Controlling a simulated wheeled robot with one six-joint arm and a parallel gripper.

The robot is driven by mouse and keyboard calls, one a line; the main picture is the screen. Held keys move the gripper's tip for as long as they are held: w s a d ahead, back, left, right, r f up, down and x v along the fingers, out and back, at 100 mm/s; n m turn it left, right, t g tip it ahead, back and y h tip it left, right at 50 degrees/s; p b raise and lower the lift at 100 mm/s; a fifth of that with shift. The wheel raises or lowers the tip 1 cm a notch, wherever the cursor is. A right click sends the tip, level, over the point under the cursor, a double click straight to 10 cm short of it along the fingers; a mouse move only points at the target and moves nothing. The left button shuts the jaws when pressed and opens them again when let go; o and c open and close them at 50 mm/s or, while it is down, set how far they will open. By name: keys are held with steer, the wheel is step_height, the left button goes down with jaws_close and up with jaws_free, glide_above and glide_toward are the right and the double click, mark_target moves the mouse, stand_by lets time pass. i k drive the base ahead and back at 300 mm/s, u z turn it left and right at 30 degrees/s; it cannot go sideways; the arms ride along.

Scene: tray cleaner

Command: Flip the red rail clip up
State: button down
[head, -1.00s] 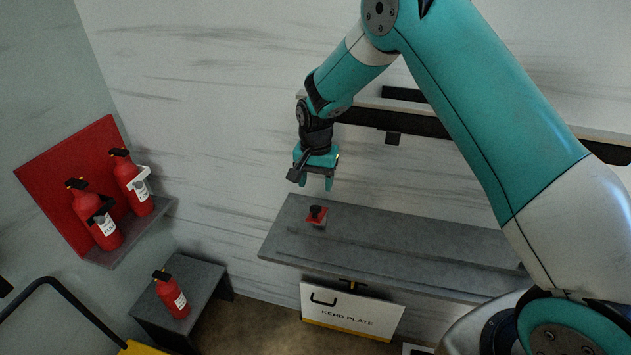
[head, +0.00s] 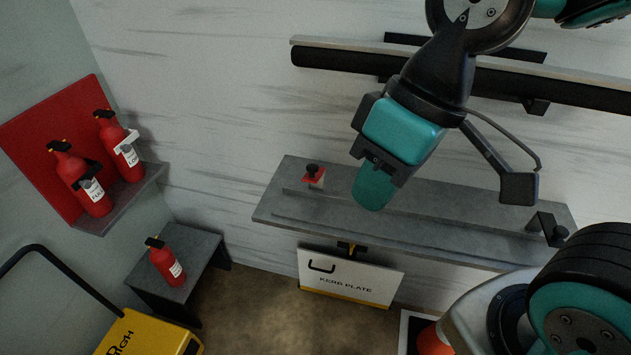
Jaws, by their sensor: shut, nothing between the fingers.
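A small red piece with a black knob on top, which looks like the red rail clip (head: 314,180), sits near the left end of the grey ledge (head: 285,212) in the head view. Whether it is up or down is too small to tell. My gripper (head: 371,197) is to the right of the clip in the picture, apart from it, pointing down in front of the ledge. Its teal fingers are together and empty. My gripper hides part of the ledge behind it.
A dark rail (head: 345,60) runs along the wall above. A black fitting (head: 546,229) stands at the ledge's right end. A kerb plate (head: 350,277) hangs below the ledge. Red extinguishers (head: 82,182) stand at the left, one on a low grey stand (head: 198,248).

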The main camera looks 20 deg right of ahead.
mark_target(314, 175)
steer(key=z, duration=1.95)
steer(key=k, duration=1.1)
steer(key=u, duration=1.45)
